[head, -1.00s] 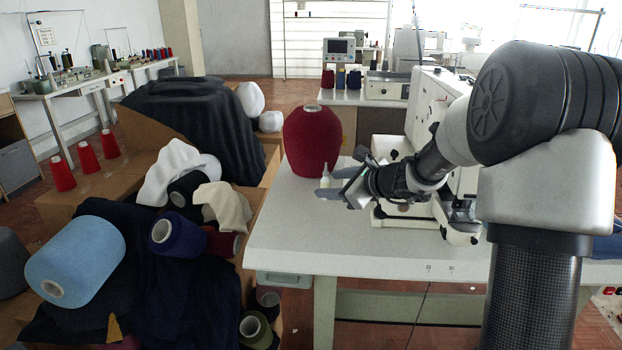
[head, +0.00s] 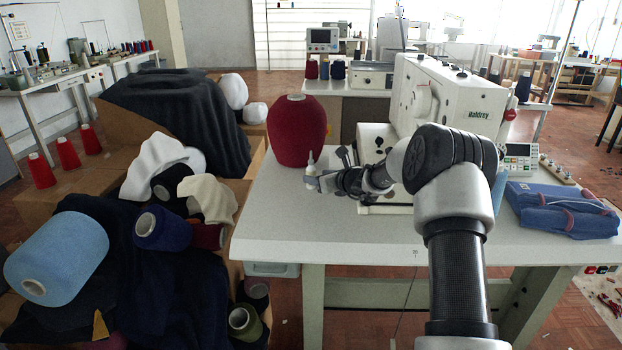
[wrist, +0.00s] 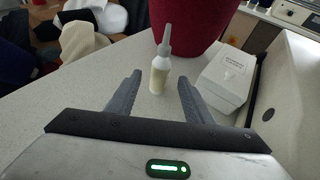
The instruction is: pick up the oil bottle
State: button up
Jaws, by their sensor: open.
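The oil bottle (wrist: 160,72) is small and white with a grey pointed nozzle. It stands upright on the white table (wrist: 70,120) in front of the dark red yarn cone (wrist: 190,22). In the head view the bottle (head: 310,164) shows just in front of the red cone (head: 297,132), at the table's left part. My gripper (wrist: 158,86) is open, with its two fingers spread on either side of the bottle's line. The bottle stands between or just beyond the fingertips; I cannot tell exactly. In the head view my gripper (head: 318,182) reaches left and partly covers the bottle's lower part.
A white box (wrist: 227,80) stands close to the right finger. A folded blue garment (head: 562,208) lies at the table's right. Yarn cones and cloth fill boxes at left. The table's front left is clear.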

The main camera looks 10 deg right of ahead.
jog(key=shift+x, duration=2.75)
jog(key=shift+r, duration=0.1)
grip_shut()
notch_tip(320, 180, up, 10)
jog(key=p, duration=0.4)
